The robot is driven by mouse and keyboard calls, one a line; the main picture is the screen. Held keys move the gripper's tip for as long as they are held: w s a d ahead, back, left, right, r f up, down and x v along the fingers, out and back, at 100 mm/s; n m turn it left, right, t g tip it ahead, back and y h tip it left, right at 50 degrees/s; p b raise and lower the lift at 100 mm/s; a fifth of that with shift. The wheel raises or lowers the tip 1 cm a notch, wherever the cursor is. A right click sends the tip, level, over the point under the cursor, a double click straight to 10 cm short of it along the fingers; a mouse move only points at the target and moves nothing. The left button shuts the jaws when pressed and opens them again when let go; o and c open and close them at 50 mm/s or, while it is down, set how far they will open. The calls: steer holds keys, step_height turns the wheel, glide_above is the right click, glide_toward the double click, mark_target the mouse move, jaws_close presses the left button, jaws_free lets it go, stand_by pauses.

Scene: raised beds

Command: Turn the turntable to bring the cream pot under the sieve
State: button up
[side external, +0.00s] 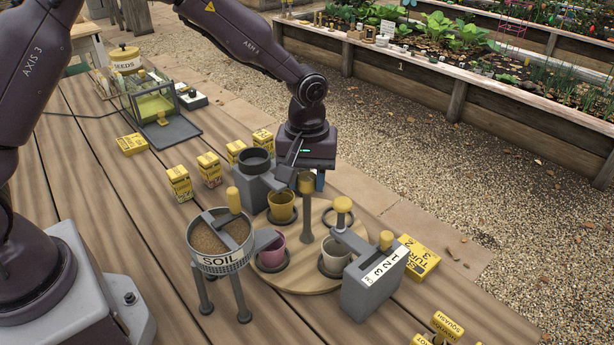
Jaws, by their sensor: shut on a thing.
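The round wooden turntable (318,283) lies on the plank table and carries three pots on dark round seats. The cream pot (336,257) is at its right front, below the arm of a grey stand. The pink pot (271,250) is at the left front, beside the SOIL sieve (216,264) and its chute. The yellow pot (281,206) is at the back left. A yellow-capped post (306,215) stands upright at the turntable's middle. My gripper (312,181) is at the post's top and shut on it; the fingers are partly hidden behind the cap.
A grey stand with a 1-2-3 cm scale (378,280) stands at the right edge. A grey stand with a dark cup (255,162) is at the back left. Yellow seed boxes (209,169) and a glass-sided case (152,105) stand behind. Planks at the left front are clear.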

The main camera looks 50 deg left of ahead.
steer(key=m, duration=0.4)
steer(key=shift+m, duration=0.3)
steer(key=m, duration=0.8)
steer(key=shift+r+m, duration=0.1)
steer(key=shift+m, duration=2.2)
steer(key=o, duration=0.9)
steer(key=shift+o, duration=0.2)
